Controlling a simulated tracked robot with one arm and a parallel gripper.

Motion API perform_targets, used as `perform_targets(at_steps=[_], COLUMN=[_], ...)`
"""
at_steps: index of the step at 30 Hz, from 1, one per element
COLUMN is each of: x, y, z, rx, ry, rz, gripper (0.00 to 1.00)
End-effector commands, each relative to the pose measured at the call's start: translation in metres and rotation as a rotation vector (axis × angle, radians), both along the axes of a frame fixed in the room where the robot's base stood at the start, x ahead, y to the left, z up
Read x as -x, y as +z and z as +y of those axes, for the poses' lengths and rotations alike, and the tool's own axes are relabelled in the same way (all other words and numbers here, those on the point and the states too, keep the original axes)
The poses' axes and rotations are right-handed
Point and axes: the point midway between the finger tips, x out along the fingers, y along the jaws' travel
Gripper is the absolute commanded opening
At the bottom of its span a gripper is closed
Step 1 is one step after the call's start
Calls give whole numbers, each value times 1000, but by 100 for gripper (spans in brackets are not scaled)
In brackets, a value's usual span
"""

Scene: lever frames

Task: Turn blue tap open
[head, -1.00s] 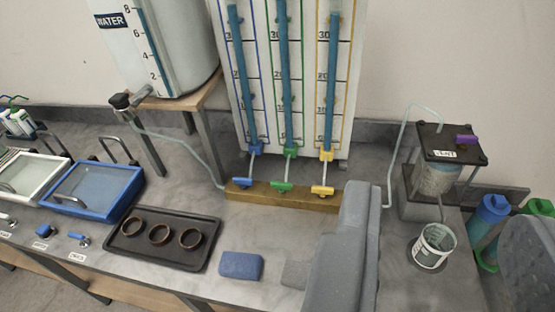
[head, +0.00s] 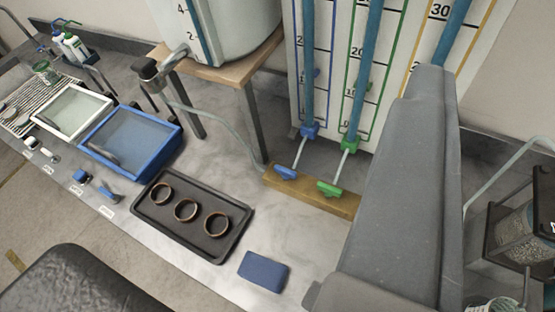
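The blue tap (head: 286,173) sits at the left end of the brass bar (head: 347,205). Its handle lies roughly along the bar, and a thin tube joins it to the blue fitting (head: 311,131) under the blue-marked column (head: 307,60). The green tap (head: 330,189) is just right of it, its handle lying a similar way. A large grey part, seemingly of my arm, fills the right middle and hides the bar's right end. I cannot make out fingertips or anything held; nothing is seen touching the blue tap.
A black tray (head: 223,253) with three rings lies left of the bar, and a blue block (head: 263,271) lies in front. A white water tank (head: 222,28) stands on a wooden stand (head: 218,71) behind, its hose reaching the bar. A blue-framed tray (head: 130,142) is farther left.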

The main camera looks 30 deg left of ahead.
Motion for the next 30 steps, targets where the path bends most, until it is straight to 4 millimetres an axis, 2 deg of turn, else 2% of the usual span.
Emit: perform_targets(at_steps=[3, 5, 7, 8, 11, 17, 21, 30], x=[0, 0, -3, -6, -21, -73, -106, -154], y=[0, -1, -2, -3, -15, -67, -112, -216], z=[0, 0, 1, 2, 10, 46, 74, 141], rx=[0, 0, -1, -4, -13, -44, -61, -61], ry=[0, 0, 2, 3, 10, 29, 35, 24], rz=[1, 1, 8, 15, 59, 234, 373, 662], gripper=[36, 50, 70, 75, 75, 75, 75, 75])
